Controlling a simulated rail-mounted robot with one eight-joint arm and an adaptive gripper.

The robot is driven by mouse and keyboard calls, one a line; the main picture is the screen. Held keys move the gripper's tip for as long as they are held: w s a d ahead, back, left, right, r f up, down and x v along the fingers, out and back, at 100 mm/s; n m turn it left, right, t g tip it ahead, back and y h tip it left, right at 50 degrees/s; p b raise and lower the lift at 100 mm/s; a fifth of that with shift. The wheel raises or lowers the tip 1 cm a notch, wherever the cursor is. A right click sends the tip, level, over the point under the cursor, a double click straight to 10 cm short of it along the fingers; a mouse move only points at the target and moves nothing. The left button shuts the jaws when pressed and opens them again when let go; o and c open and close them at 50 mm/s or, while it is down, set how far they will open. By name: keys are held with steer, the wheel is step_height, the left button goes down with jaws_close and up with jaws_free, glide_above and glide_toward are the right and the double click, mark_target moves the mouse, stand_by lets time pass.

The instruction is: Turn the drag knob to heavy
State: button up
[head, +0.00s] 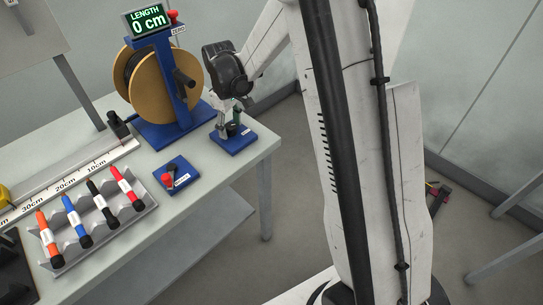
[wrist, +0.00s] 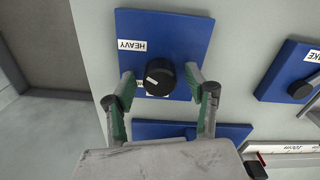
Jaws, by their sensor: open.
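The drag knob (wrist: 162,70) is a black round knob on a blue plate (wrist: 190,32) in the wrist view. A white mark shows on the knob's lower-left face. A white HEAVY label (wrist: 132,45) lies on the plate to the knob's upper left; another label below the knob is mostly hidden. My gripper (wrist: 160,76) is open, with one finger on each side of the knob; I cannot tell whether they touch it. In the head view my gripper (head: 230,112) is above the blue plate (head: 240,145) at the table's right corner.
A cable reel (head: 142,82) on a blue stand with a LENGTH 0 cm display (head: 149,20) stands close left of my gripper. A blue plate with a red part (head: 178,176) and a marker rack (head: 102,235) lie nearer the front. Floor lies right of the table.

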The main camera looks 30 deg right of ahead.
mark_target(230, 125)
steer(key=n+p, duration=0.4)
steer(key=n, duration=0.1)
steer(key=shift+r, duration=0.15)
steer(key=shift+r+n, duration=0.2)
steer(key=shift+n, duration=0.3)
step_height(230, 125, up, 12)
steer(key=shift+s+r+m+t+b, duration=1.5)
steer(key=shift+s+r+m+b, duration=1.15)
steer(key=shift+s, duration=3.2)
steer(key=s+f+m+t+b, duration=0.2)
steer(key=s+f+m+b, duration=0.1)
steer(key=s, duration=0.5)
steer(key=s+f+m+t+b, duration=0.2)
steer(key=s+f+m+b, duration=0.1)
steer(key=s, duration=0.5)
steer(key=shift+s+d+f+m+b, duration=0.15)
steer(key=shift+d+f+m+b, duration=0.1)
steer(key=shift+f+m+b, duration=0.3)
steer(key=shift+r, duration=0.15)
